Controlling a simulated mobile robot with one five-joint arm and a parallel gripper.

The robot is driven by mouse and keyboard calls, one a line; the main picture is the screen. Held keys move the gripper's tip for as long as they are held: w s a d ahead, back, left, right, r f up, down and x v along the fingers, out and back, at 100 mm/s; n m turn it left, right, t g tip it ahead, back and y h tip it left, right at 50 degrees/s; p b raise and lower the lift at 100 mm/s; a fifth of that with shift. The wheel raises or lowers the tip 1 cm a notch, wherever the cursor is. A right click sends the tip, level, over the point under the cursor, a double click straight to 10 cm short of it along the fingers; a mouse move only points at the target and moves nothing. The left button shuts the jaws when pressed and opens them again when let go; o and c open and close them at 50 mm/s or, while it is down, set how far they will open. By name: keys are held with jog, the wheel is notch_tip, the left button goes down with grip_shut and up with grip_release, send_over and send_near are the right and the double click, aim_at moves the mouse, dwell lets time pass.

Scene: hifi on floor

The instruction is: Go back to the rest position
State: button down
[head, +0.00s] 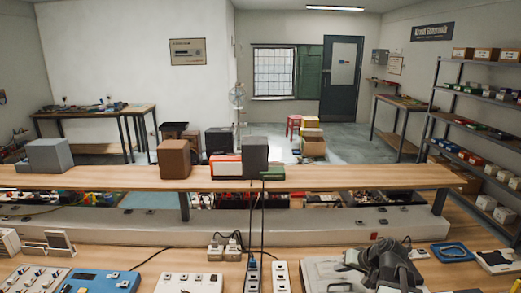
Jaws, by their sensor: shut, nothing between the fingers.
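My gripper (385,258) is the dark grey shape at the lower right, over the near workbench. It is shut and holds nothing that I can see. The rest of my arm is mostly out of view below the picture's lower edge.
The near bench carries a blue control box (100,281), a white box (188,283) and power strips (280,276) with black cables. A blue tray (452,252) lies to the right. A raised wooden shelf (330,178) crosses behind, bearing speaker-like boxes.

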jog(key=s+a+f+n+g, duration=0.1)
jog(key=a, duration=0.5)
jog(key=s+a+f+n+g, duration=0.1)
jog(key=a, duration=0.5)
jog(key=s+a+f+n+g, duration=0.1)
jog(key=a, duration=0.5)
jog(key=shift+s+a+f+n+g, duration=0.1)
jog(key=shift+a+f+n+g, duration=0.1)
jog(key=shift+a+n+g, duration=0.2)
jog(key=s+a, duration=0.1)
jog(key=s+a+f+g+h, duration=0.1)
jog(key=s, duration=0.1)
jog(key=s+a+h, duration=0.1)
jog(key=shift+s+a+f+n+g, duration=0.1)
jog(key=shift+s+f+n+g, duration=0.2)
jog(key=shift+g, duration=0.1)
jog(key=s+d, duration=0.1)
jog(key=d+h, duration=0.1)
jog(key=s+d+m+g+h, duration=0.1)
jog(key=d, duration=0.1)
jog(key=shift+s+f, duration=0.25)
jog(key=shift+s, duration=0.1)
jog(key=shift+s+d+m, duration=0.1)
jog(key=shift+s+m, duration=0.15)
jog(key=shift+m, duration=0.15)
